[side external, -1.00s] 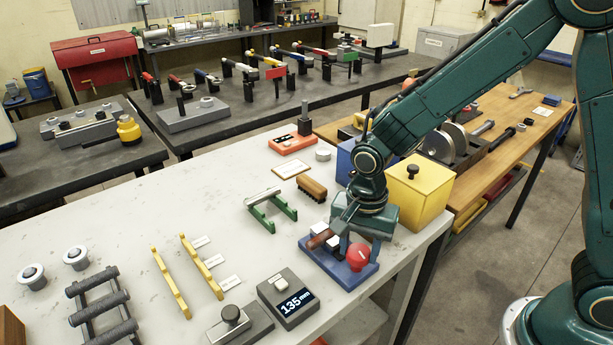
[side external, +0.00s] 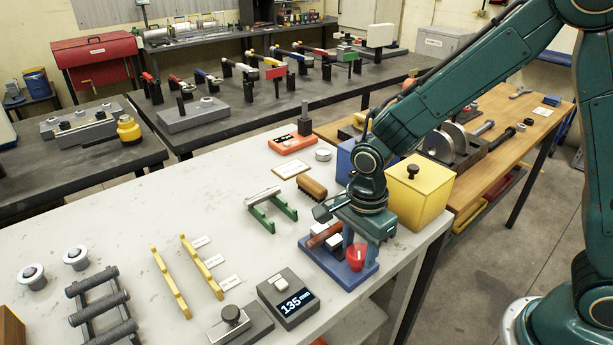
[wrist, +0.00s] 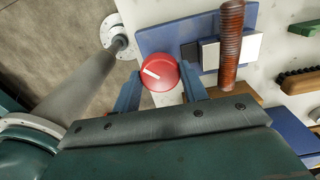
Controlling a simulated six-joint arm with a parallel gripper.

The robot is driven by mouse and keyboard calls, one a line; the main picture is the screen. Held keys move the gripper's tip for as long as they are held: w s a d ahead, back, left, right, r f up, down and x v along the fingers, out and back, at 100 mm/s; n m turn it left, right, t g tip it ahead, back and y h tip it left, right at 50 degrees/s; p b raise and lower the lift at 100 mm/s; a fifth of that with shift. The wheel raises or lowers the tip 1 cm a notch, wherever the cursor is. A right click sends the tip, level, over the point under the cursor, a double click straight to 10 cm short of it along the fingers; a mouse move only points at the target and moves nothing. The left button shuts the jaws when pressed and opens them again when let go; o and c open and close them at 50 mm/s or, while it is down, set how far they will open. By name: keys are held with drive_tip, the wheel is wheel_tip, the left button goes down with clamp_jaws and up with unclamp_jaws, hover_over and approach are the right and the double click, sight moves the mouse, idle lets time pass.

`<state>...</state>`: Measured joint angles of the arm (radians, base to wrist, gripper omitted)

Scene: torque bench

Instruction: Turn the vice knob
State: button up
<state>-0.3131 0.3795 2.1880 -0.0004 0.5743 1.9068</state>
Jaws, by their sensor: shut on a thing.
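The vice has a blue base (side external: 345,275) on the light bench near its right edge. Its round red knob (side external: 356,256) faces the front. In the wrist view the red knob (wrist: 159,73) shows a white pointer line slanting up to the left. My gripper (wrist: 160,88) has one blue finger on each side of the knob and is shut on it. In the side view my gripper (side external: 356,243) comes down from above and partly hides the vice. A ribbed red-brown rod (wrist: 231,45) lies across the pale vice jaws (wrist: 210,55).
A yellow box (side external: 420,190) with a black knob stands close behind my wrist. A green stand (side external: 272,215) and a brown brush (side external: 312,188) are left of the vice. A display box (side external: 288,300) reading 135 mm stands in front.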

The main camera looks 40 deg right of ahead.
sight(360, 251)
drive_tip(key=shift+r, duration=0.1)
drive_tip(key=o, duration=1)
wheel_tip(360, 251, up, 14)
drive_tip(key=shift+d, duration=0.1)
idle(0.5)
drive_tip(key=s+d+r+n+t, duration=0.2)
drive_tip(key=s+d+n, duration=0.3)
drive_tip(key=s+n, duration=0.3)
drive_tip(key=s+d+r+n+t, duration=0.3)
drive_tip(key=s+d+r+n, duration=0.1)
drive_tip(key=s+n, duration=0.4)
drive_tip(key=shift+d+n+t, duration=0.3)
drive_tip(key=shift+d+n, duration=0.6)
drive_tip(key=shift+n, duration=0.2)
